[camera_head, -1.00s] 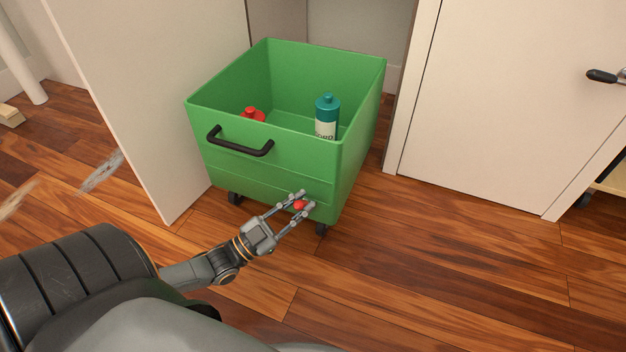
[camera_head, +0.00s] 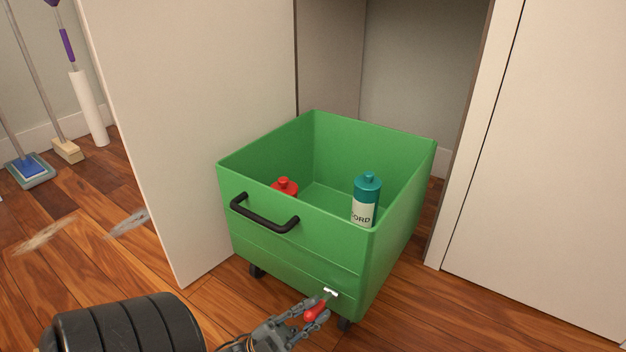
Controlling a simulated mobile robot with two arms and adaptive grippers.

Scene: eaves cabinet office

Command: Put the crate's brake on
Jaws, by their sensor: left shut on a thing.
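The green crate (camera_head: 290,245) stands on small dark casters in front of the cabinet opening, a black handle (camera_head: 262,217) on its front. A red brake lever (camera_head: 314,310) with a pale metal mount (camera_head: 329,293) shows low on the crate's front, near the right corner. The lever slants down and left from the mount. My left gripper (camera_head: 313,315) reaches in from below and is shut on the red lever; its fingers hide part of it. My right gripper is not in view.
A red bottle (camera_head: 285,187) and a teal-capped bottle (camera_head: 365,200) stand in the crate. A pale panel (camera_head: 180,130) is close on the crate's left, a white door (camera_head: 550,180) on the right. Brooms and a mop (camera_head: 30,170) stand at far left.

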